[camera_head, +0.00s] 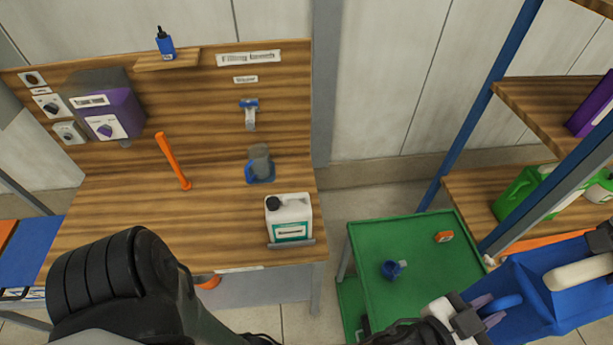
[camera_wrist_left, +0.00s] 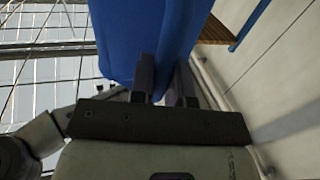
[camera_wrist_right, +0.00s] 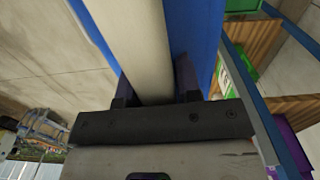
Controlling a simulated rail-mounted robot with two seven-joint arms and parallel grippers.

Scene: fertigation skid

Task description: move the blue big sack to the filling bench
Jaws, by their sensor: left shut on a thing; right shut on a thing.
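The blue big sack (camera_head: 525,278) is at the lower right of the head view, partly cut off by the frame. My left gripper (camera_head: 490,312) is shut on a blue part of it. The sack's blue side (camera_wrist_left: 150,30) fills the upper middle of the left wrist view. My right gripper (camera_wrist_right: 155,90) is shut on a cream roll-shaped part (camera_wrist_right: 135,30) of the sack, which also shows in the head view (camera_head: 580,273). The filling bench (camera_head: 110,215), with a wooden top and a signed back panel, stands at the left, apart from the sack.
A white canister (camera_head: 289,217) stands at the bench's front right corner. An orange-handled tool (camera_head: 173,162) and a blue-grey item (camera_head: 260,165) are also there. A green cart (camera_head: 430,290) with small items stands between bench and sack. A shelf rack (camera_head: 540,110) is at the right.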

